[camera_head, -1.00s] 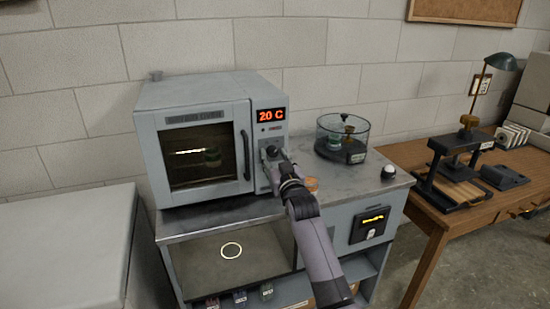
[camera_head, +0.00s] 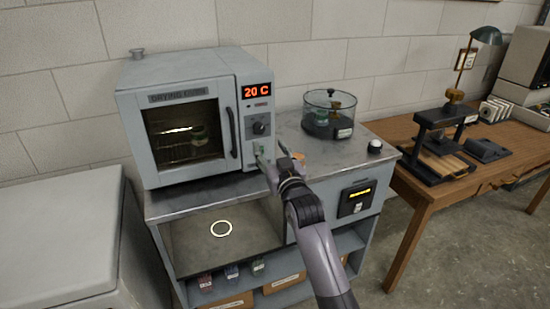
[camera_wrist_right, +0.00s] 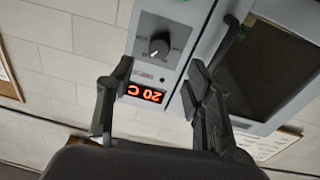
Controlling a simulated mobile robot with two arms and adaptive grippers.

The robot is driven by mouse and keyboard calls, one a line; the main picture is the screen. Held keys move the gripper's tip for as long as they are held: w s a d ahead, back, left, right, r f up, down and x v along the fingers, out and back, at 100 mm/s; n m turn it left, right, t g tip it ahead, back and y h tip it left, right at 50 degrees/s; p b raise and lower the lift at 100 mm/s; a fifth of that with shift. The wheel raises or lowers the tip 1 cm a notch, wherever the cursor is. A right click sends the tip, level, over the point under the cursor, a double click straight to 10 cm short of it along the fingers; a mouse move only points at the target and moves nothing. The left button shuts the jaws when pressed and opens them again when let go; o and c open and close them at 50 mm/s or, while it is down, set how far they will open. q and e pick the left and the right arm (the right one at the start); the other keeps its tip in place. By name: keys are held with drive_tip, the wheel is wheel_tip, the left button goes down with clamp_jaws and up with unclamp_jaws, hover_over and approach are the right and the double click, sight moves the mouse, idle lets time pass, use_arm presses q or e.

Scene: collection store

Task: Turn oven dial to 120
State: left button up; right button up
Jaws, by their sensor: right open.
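The drying oven (camera_head: 185,122) stands on a metal-topped bench with its door closed. Its red display (camera_head: 257,91) reads 20 C. The black dial (camera_head: 258,128) sits on the control panel below the display. It also shows in the right wrist view (camera_wrist_right: 159,46), uncovered, with markings around it. My right gripper (camera_head: 271,152) is in front of the panel, just below the dial. In the right wrist view its fingers (camera_wrist_right: 157,82) are spread apart with nothing between them, and the dial lies beyond their tips. My left gripper is out of view.
The oven's vertical door handle (camera_head: 231,132) is just left of the panel. A wooden table (camera_head: 405,154) with a press and lamp is further right.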

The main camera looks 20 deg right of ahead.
drive_tip(key=s, duration=0.3)
drive_tip(key=shift+s+f, duration=0.15)
drive_tip(key=shift+s, duration=0.1)
wheel_tip(320, 180, down, 24)
drive_tip(key=s+a+g, duration=0.2)
drive_tip(key=g, duration=0.3)
drive_tip(key=s+f+g, duration=0.1)
drive_tip(key=s+f, duration=0.3)
drive_tip(key=f, duration=0.3)
drive_tip(key=s+f+n+g+y, duration=0.1)
drive_tip(key=s+f+g, duration=0.1)
drive_tip(key=s+f, duration=0.45)
drive_tip(key=s+f+g, duration=0.1)
drive_tip(key=s+f, duration=0.1)
drive_tip(key=f, duration=0.7)
drive_tip(key=s+f+g, duration=0.2)
drive_tip(key=s+f, duration=0.6)
drive_tip(key=s, duration=0.2)
drive_tip(key=s+f+g, duration=0.3)
drive_tip(key=s+f, duration=0.4)
drive_tip(key=s, duration=0.3)
drive_tip(key=s+d+f+g, duration=0.1)
drive_tip(key=s+f+g, duration=0.1)
drive_tip(key=s, duration=1)
drive_tip(key=s+d+f+g, duration=0.2)
drive_tip(key=s+f, duration=0.3)
drive_tip(key=s, duration=0.6)
drive_tip(key=shift+s+n+h, duration=0.3)
drive_tip(key=shift+s+n, duration=0.05)
drive_tip(key=shift+n, duration=0.05)
